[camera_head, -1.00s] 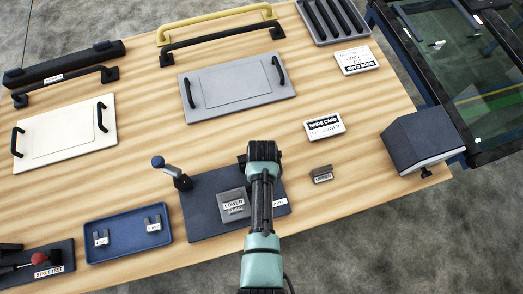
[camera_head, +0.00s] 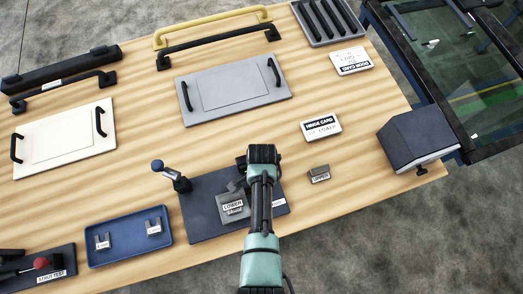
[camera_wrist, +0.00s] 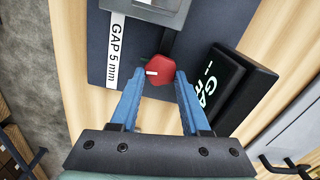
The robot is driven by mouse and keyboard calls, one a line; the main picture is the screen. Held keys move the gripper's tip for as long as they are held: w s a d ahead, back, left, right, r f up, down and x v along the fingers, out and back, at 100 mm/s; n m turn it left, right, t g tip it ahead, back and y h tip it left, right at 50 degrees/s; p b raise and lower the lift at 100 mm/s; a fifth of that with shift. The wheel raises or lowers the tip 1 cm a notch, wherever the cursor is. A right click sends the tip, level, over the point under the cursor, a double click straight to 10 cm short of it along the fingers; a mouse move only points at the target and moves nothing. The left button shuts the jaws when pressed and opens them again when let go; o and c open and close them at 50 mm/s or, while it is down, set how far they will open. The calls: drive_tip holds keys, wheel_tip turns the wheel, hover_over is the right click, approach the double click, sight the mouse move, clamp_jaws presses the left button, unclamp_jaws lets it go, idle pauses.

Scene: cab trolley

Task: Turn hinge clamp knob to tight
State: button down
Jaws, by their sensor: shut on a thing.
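The red clamp knob (camera_wrist: 161,66) with a white pointer mark shows in the wrist view between the tips of my gripper's blue fingers (camera_wrist: 156,86). My gripper is shut on it. The pointer mark points to the left in that view. In the head view my own arm hides the knob and fingers. The grey block labelled LOWER (camera_head: 232,208) sits on the dark fixture plate (camera_head: 200,222), left of my arm. A grey block (camera_wrist: 160,8) shows at the top of the wrist view.
In the wrist view, a white GAP 5 mm label (camera_wrist: 113,55) lies left of the knob and a dark display box (camera_wrist: 245,90) stands close on the right. A blue-topped lever (camera_head: 172,172), blue tray (camera_head: 128,250) and UPPER block (camera_head: 319,174) are near the plate.

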drive_tip(key=shift+m, duration=1)
drive_tip(key=shift+c, duration=1.8)
unclamp_jaws()
wheel_tip(320, 180, up, 13)
